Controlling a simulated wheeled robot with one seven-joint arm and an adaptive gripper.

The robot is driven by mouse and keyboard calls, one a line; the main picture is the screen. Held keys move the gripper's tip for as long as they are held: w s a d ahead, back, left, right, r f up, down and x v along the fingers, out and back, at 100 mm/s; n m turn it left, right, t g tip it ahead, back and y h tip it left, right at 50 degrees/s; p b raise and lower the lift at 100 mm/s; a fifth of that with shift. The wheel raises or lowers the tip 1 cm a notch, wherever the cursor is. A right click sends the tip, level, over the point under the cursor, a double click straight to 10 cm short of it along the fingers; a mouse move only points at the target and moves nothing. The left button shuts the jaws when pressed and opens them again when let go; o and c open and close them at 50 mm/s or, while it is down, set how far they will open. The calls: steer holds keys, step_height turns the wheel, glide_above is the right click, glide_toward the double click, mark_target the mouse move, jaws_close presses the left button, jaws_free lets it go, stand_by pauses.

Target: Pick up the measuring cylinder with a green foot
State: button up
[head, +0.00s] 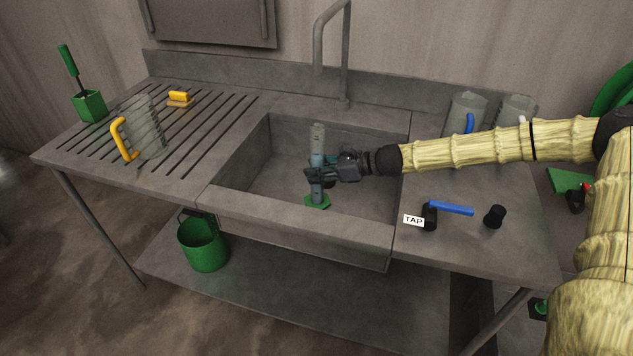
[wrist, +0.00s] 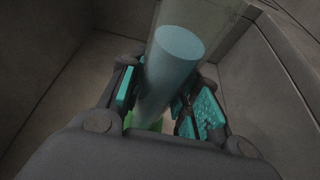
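The measuring cylinder (head: 317,142) is a tall, clear grey-blue tube with a green foot (head: 317,201). It is upright inside the sink, near the front wall. My gripper (head: 318,174) reaches in from the right, with its fingers around the tube's middle. In the wrist view the cylinder (wrist: 166,75) passes between the teal-padded fingers (wrist: 168,102). The pad faces show on either side, and the fingers look open. Any contact on the far side of the tube is hidden. The foot shows only as a green patch in the wrist view.
The sink (head: 270,178) walls surround the cylinder. A ribbed jug with a yellow handle (head: 145,128), a yellow brush (head: 180,98) and a green brush holder (head: 89,105) stand left. Clear vessels (head: 466,106) stand back right, near my arm. A blue tap lever (head: 451,208) lies front right.

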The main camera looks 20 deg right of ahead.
jaws_close()
steer(key=shift+r, duration=0.15)
